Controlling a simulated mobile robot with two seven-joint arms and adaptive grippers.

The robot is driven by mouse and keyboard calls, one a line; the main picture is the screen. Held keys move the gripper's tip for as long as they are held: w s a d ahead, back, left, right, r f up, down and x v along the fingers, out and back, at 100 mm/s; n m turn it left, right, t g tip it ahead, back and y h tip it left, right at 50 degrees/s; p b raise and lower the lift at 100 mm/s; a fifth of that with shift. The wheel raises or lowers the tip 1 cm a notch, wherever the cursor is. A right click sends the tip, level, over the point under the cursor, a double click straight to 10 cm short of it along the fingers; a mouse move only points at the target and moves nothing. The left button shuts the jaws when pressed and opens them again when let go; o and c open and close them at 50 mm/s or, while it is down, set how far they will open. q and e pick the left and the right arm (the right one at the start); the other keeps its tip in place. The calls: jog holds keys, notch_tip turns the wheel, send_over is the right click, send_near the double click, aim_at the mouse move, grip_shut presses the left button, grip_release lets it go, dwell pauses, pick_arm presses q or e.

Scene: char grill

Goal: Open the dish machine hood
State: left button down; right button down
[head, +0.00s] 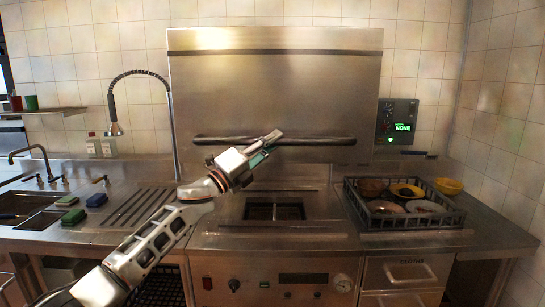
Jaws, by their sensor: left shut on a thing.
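The dish machine hood (275,90) is a large steel box at the centre of the head view. Its lower edge stands clear above the machine top, and the square dark well (275,209) shows below it. A long dark bar handle (325,141) runs across the hood's lower front. My left gripper (268,143) reaches up from the lower left and is shut on the handle, left of its right end. The gripper covers part of the bar, so the exact finger contact is hidden. My right gripper is not in view.
A black rack (408,220) with bowls and plates stands on the counter right of the well. A control panel (397,122) is on the wall at right. A spray faucet (114,129), sponges (73,216) and sinks (38,219) are at left.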

pick_arm(q)
jog(key=shift+r+p, duration=0.35)
jog(key=shift+r, duration=0.65)
jog(key=c, duration=1.9)
grip_release()
jog(key=shift+f, duration=0.1)
jog(key=v, duration=1.2)
jog(key=shift+a, duration=0.1)
